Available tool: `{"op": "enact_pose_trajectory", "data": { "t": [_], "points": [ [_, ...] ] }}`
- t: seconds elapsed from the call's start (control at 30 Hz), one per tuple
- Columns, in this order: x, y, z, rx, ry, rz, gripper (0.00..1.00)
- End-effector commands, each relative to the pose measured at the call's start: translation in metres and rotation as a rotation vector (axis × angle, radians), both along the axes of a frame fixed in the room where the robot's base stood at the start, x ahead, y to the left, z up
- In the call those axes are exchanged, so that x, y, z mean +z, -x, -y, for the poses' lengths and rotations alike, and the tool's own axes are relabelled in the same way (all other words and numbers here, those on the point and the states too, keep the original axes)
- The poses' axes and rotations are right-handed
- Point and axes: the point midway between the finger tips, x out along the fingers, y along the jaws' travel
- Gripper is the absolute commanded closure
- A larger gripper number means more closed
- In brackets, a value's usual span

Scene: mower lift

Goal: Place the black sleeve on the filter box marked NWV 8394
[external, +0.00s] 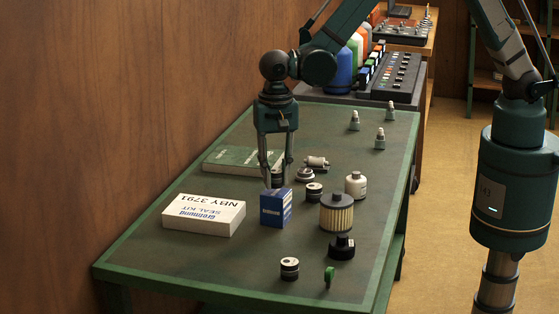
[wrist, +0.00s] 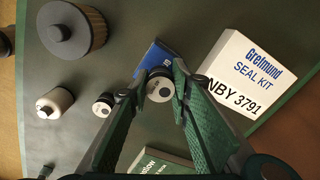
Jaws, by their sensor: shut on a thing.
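My gripper (external: 275,172) is shut on a small black sleeve (external: 277,179) with a pale round end face. In the wrist view the sleeve (wrist: 160,88) sits between the two fingertips (wrist: 160,86). A small blue box (external: 276,208) stands on the bench just in front of the gripper in the external view. In the wrist view the sleeve overlaps the near edge of the blue box (wrist: 153,56); I cannot tell whether they touch. The white box (external: 204,215) reads SEAL KIT, NBY 3791. No marking NWV 8394 is legible in either view.
A green flat box (external: 245,160) lies behind the gripper. Similar black-and-pale cylinders (external: 314,192) (external: 289,268), a white bottle (external: 356,184), a filter cartridge (external: 336,213) and a black knob (external: 341,248) stand to the right and front. The bench's front left is clear.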

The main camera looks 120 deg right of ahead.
Motion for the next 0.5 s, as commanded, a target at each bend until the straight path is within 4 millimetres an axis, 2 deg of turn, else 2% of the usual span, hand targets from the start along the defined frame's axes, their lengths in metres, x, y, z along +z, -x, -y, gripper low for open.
{"op": "enact_pose_trajectory", "data": {
  "t": [0.17,0.5],
  "points": [
    [-0.0121,-0.0001,0.0000,0.000,0.000,0.000,1.00],
    [-0.0136,0.0002,-0.0001,0.000,0.000,0.000,1.00]
  ]
}}
